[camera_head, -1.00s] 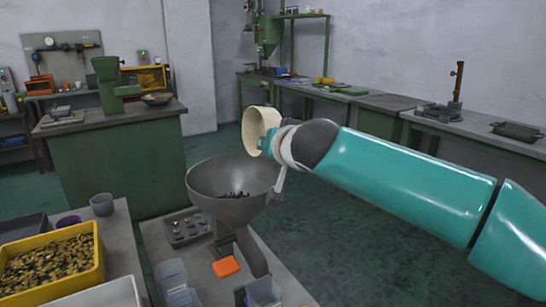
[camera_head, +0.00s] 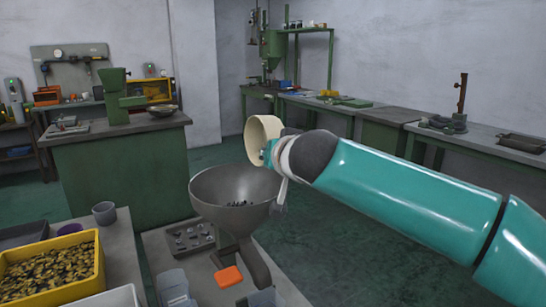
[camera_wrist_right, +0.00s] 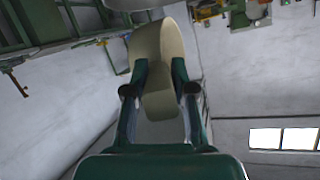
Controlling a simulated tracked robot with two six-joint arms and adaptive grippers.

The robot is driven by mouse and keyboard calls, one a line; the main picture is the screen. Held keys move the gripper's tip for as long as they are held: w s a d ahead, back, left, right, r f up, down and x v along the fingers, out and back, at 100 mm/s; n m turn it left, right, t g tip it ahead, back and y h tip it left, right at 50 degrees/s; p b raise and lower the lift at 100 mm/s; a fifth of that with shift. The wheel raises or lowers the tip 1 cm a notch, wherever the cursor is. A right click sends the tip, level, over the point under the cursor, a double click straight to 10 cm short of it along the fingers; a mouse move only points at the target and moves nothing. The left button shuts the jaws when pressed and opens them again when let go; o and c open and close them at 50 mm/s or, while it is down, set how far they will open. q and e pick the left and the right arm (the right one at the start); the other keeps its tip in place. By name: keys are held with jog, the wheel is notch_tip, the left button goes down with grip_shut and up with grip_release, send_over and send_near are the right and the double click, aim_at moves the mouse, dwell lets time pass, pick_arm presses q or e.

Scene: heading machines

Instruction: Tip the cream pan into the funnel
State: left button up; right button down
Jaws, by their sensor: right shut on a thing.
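The cream pan (camera_head: 262,134) is held on its side above the rim of the grey funnel (camera_head: 236,184), with its open mouth facing left in the head view. Several small dark pieces lie inside the funnel. My right gripper (camera_wrist_right: 160,85) is shut on a cream part of the pan, which stands between its two fingers in the right wrist view (camera_wrist_right: 158,48). The inside of the pan is only partly visible, and I cannot tell whether anything is in it. My left gripper is not in view.
A yellow bin (camera_head: 52,266) of brass-coloured parts stands at the lower left, with a grey cup (camera_head: 104,213) behind it. A dark tray (camera_head: 190,239) of small parts and an orange block (camera_head: 228,277) lie near the funnel. Green benches stand farther back.

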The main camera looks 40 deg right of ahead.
jog(key=shift+r, duration=0.1)
jog(key=shift+d+r+p, duration=0.2)
jog(key=shift+r+p, duration=0.1)
jog(key=shift+p, duration=0.55)
jog(key=shift+s+d+r+m+y+p, duration=0.1)
jog(key=shift+d+r+m+y+p, duration=0.35)
jog(key=shift+p, duration=2)
jog(key=shift+s+d+r+m+y+p, duration=0.15)
jog(key=shift+d+m+y+p, duration=0.55)
jog(key=shift+p, duration=1.75)
jog(key=shift+a, duration=0.3)
jog(key=shift+f, duration=0.1)
